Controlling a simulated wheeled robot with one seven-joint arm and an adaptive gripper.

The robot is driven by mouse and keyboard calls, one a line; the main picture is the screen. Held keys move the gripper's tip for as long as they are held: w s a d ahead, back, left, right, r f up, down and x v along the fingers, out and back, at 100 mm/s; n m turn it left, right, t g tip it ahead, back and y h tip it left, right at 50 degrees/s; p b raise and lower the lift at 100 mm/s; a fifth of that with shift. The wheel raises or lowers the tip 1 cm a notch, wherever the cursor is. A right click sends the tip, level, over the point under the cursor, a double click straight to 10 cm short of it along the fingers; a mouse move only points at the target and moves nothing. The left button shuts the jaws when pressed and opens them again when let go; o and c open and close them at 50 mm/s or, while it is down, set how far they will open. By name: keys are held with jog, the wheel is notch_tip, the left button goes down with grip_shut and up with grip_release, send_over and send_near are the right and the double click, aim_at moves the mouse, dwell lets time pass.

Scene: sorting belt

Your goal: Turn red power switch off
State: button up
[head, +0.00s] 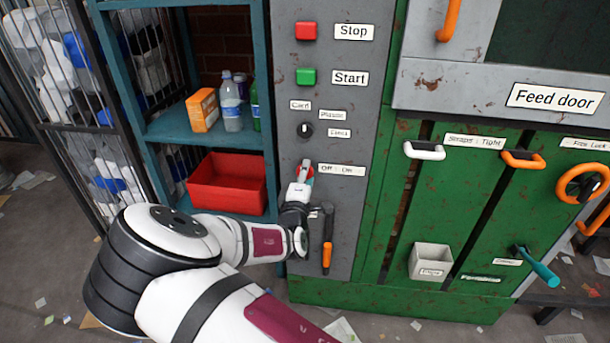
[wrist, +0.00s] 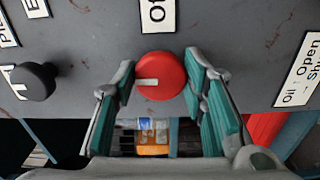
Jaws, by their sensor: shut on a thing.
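The red power switch (wrist: 165,85) is a round red knob with a white mark that points left in the wrist view. In the head view it shows as a small patch of red (head: 309,171) on the grey panel, mostly covered by my gripper (head: 302,184). A label reading "Off" and "On" (head: 341,170) sits just right of it. My gripper (wrist: 159,80) is shut on the knob, with one green-padded finger on each side. The left finger's contact is hard to make out.
A black selector knob (head: 305,130) is above the switch. An orange-handled lever (head: 327,255) hangs below, close to my gripper. Red Stop (head: 306,31) and green Start (head: 306,76) buttons are higher up. A shelf with a red bin (head: 228,183) stands left.

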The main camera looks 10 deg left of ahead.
jog(key=shift+n, duration=0.3)
dwell(0.4)
jog(key=o, duration=1.2)
jog(key=shift+c, duration=0.2)
jog(key=s, duration=1.2)
jog(key=shift+a, duration=0.25)
